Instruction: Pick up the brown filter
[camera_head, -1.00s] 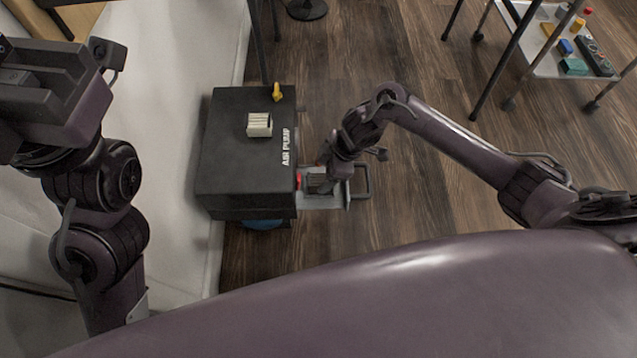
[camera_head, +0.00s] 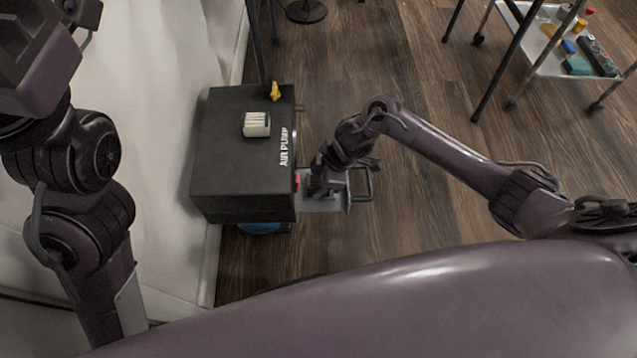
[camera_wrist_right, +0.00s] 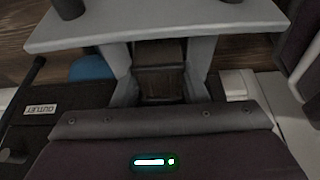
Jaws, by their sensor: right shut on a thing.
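The brown filter (camera_wrist_right: 160,72) is a dark brown block between the two grey fingers of my right gripper (camera_wrist_right: 162,85) in the right wrist view. The fingers are shut on its sides. In the head view my right gripper (camera_head: 322,190) is low over the grey drawer plate (camera_head: 318,204) on the right side of the black air pump (camera_head: 240,178). The filter is hidden there by the wrist. I cannot tell whether the filter still touches the plate. My left gripper (camera_head: 82,12) is partly cut off at the top left, and its fingers are unclear.
A white ribbed block (camera_head: 256,124) and a yellow piece (camera_head: 275,91) are on top of the pump. The plate has a dark handle (camera_head: 371,184). A cart shelf (camera_head: 548,62) with coloured items stands at the top right. The wooden floor between is clear.

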